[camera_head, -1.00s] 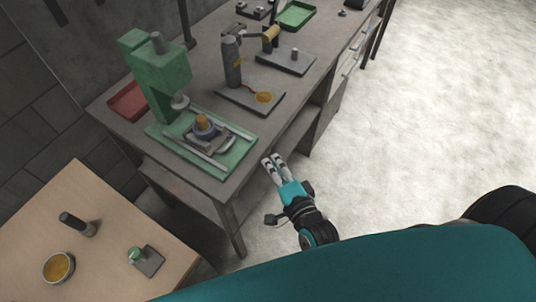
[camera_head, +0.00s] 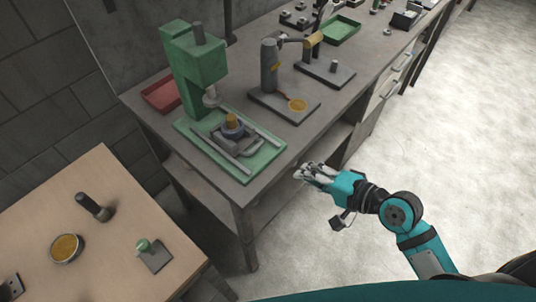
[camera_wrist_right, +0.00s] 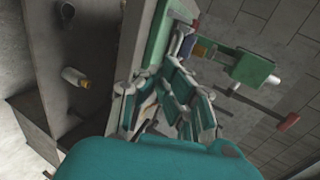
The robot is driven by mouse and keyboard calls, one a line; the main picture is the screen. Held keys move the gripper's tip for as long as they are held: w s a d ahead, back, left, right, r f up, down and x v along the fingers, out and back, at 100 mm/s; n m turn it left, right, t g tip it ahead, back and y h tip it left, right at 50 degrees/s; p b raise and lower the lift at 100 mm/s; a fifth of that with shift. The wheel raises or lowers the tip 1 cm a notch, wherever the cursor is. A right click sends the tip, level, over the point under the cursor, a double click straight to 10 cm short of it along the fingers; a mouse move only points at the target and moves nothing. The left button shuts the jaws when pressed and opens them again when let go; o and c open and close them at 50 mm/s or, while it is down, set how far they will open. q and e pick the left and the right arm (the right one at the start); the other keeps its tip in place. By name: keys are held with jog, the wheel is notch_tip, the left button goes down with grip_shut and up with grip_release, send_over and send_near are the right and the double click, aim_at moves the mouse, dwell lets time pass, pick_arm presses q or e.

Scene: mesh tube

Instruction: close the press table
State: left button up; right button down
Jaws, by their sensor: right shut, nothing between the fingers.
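The green press (camera_head: 205,62) stands on its green base plate (camera_head: 262,160) on the bench. Its grey press table (camera_head: 250,146) sits between two rails, forward of the ram (camera_head: 212,97). A blue piece with a yellow top (camera_head: 232,122) stands on it. My right gripper (camera_head: 303,172) is shut and empty, just off the bench's front edge, to the right of the base plate and apart from the press table. In the right wrist view its fingers (camera_wrist_right: 172,92) point toward the press (camera_wrist_right: 252,68), and they hide part of the base. My left gripper is not in view.
An arbor-like grey tool (camera_head: 270,65) with a yellow disc stands right of the press. A red tray (camera_head: 160,93) lies left of it. A wooden table (camera_head: 105,225) with small parts is at the lower left. The floor (camera_head: 430,130) on the right is clear.

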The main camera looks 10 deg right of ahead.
jog(key=p, duration=0.1)
send_near(248, 144)
jog(key=shift+s+d+f, duration=0.25)
jog(key=shift+s+f, duration=0.1)
jog(key=shift+f, duration=0.2)
jog(key=shift+s+d+f, duration=0.2)
jog(key=shift+s+f, duration=0.15)
jog(key=shift+f, duration=0.15)
jog(key=shift+w+a+r+p, duration=0.3)
jog(key=shift+w+a+p, duration=0.45)
jog(key=shift+w, duration=0.2)
jog(key=shift+w+a, duration=0.45)
jog(key=shift+w, duration=0.05)
jog(key=shift+w, duration=0.1)
jog(key=w+a, duration=0.2)
jog(key=w+a+p, duration=0.1)
jog(key=w+a, duration=0.1)
jog(key=w, duration=0.1)
jog(key=shift+w+a, duration=0.25)
jog(key=shift+w, duration=0.05)
jog(key=shift+s, duration=0.1)
